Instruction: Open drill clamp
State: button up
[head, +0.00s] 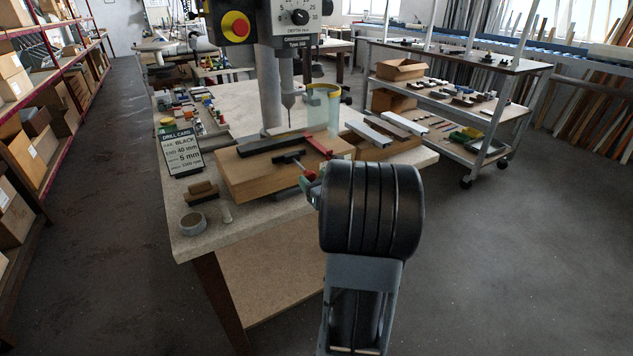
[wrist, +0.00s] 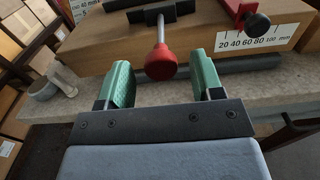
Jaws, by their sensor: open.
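The drill clamp is a black T-shaped piece (wrist: 165,13) with a steel rod and a round red knob (wrist: 161,65) facing me, on the front of the wooden drill bed (wrist: 110,35). In the head view the black clamp piece (head: 288,158) lies on the wooden bed (head: 245,178), below the drill. My gripper (wrist: 162,78) is open, one green finger on each side of the red knob. Gaps show between the knob and both fingers, and I see no contact. In the head view my wrist hides most of the gripper.
A red stop (wrist: 232,8) with a black knob (wrist: 257,25) sits right of the clamp, above a millimetre scale. A drill card (head: 181,152) and a grey ring (head: 193,223) stand left on the bench. Profiles (head: 380,128) lie at the right.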

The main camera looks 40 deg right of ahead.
jog(key=b+v, duration=0.5)
jog(key=v, duration=0.8)
jog(key=shift+s, duration=0.4)
jog(key=shift+a, duration=0.1)
